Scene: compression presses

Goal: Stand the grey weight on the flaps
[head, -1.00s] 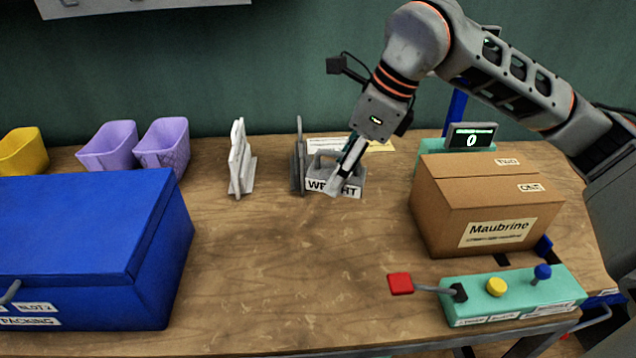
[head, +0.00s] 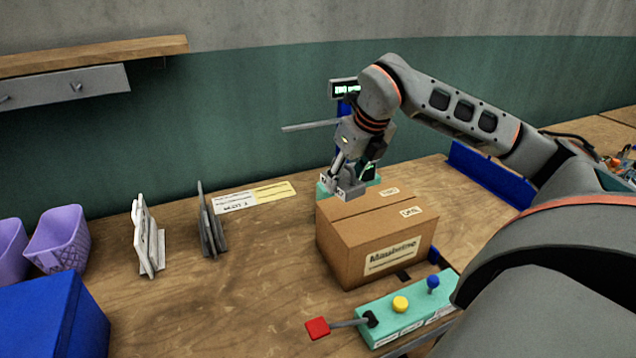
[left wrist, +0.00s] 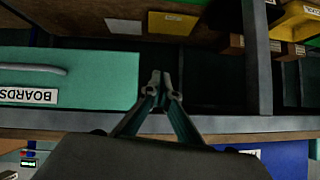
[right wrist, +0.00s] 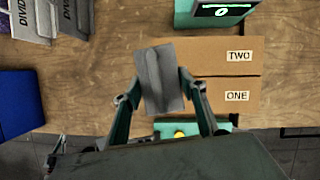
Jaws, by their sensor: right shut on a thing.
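The grey weight (right wrist: 160,78) is in my right gripper (right wrist: 160,95), between its two fingers in the right wrist view. In the head view the weight (head: 350,190) and my right gripper (head: 347,176) are over the left rear part of the cardboard box (head: 345,245). I cannot tell whether the weight touches the box. The box's top flaps are closed; flap TWO (right wrist: 215,58) and flap ONE (right wrist: 212,95) lie side by side, partly hidden behind the gripper. My left gripper (left wrist: 165,85) shows only in the left wrist view, its fingertips together and empty.
A green press control block (head: 405,315) with a red-ended lever stands before the box. A lit display (head: 345,88) is behind it. Grey dividers (head: 211,225), white dividers (head: 148,240) and a blue box (head: 55,320) stand left. The middle of the table is clear.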

